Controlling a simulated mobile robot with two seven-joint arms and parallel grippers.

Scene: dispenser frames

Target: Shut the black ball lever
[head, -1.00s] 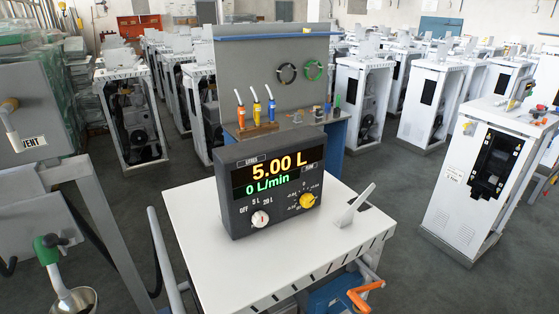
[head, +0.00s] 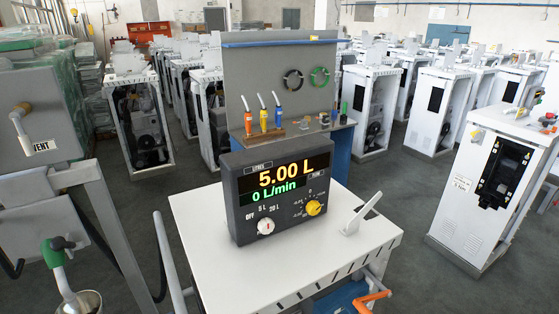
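A small black ball (head: 66,243) shows at the lower left in the head view, beside a green collar (head: 50,251) on a grey pipe fitting. It looks like the end of a short lever, but the lever's angle and whether it is open or shut are too small to tell. A pale spout (head: 68,285) runs down from the green collar into a metal funnel or cup (head: 88,303) at the bottom edge. Neither of my grippers is in view.
The grey frame (head: 112,215) of the dispenser stands beside the lever, with a VENT label (head: 40,147) above. A white cart (head: 235,270) carries a display unit (head: 240,206) showing 5.00 L and 0 L/min. Floor shows between frame and cart.

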